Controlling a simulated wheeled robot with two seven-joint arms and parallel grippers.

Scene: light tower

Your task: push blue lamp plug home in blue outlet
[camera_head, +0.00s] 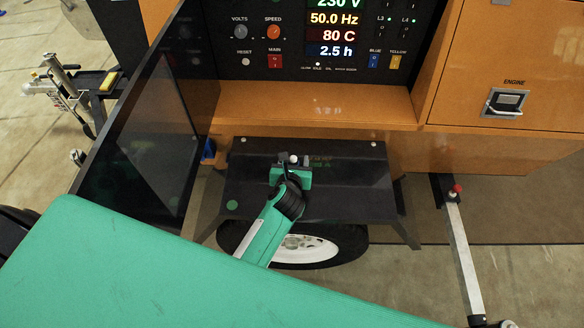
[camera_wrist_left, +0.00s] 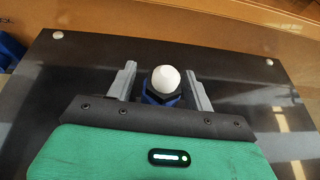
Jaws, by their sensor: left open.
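My left gripper (camera_head: 293,160) is over the dark fender shelf below the control panel. In the left wrist view its two grey fingers are open (camera_wrist_left: 161,86), one on each side of a blue piece with a white round top (camera_wrist_left: 166,80). This looks like the blue lamp plug or its socket; which one I cannot tell, and its lower part is hidden by the gripper. A gap shows beside the white top, so the fingers do not clearly touch it. In the head view the white top (camera_head: 294,159) is small. My right gripper is not in view.
The dark shelf (camera_head: 350,190) sits over a wheel. A blue part (camera_head: 208,150) is at its left, by a dark open panel (camera_head: 150,150). The orange cabinet with the control panel (camera_head: 300,45) rises behind. A grey leg with a red knob (camera_head: 458,235) stands right.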

